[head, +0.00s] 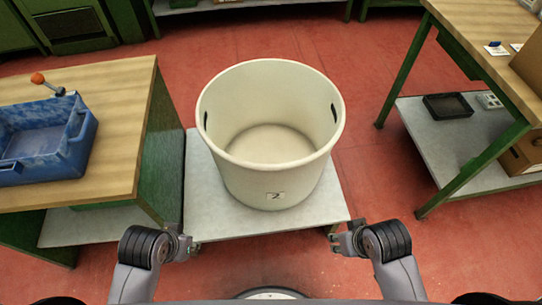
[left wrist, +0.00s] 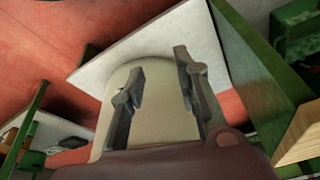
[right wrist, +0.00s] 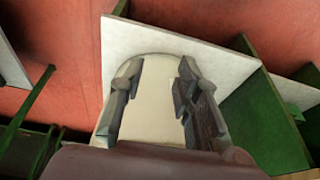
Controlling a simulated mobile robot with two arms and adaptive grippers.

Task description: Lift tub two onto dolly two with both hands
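Tub two (head: 275,180) is a large round cream tub with a "2" label. It stands upright and empty on a low light grey platform (head: 215,215). Dark handle slots show on its left and right sides. My left gripper (head: 186,244) is in front of the platform's left front corner, open and empty. My right gripper (head: 343,241) is by the right front corner, also open and empty. Both wrist views show spread fingers with the tub (left wrist: 155,85) (right wrist: 155,85) beyond them. No dolly can be made out for certain; the platform's underside is mostly hidden.
A wooden-topped green bench (head: 120,95) with a blue crate (head: 45,160) stands close on the left. A workbench (head: 480,30) with a grey lower shelf (head: 425,125) holding a black tray (head: 447,105) is on the right. Red floor (head: 375,165) is clear between the platform and right bench.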

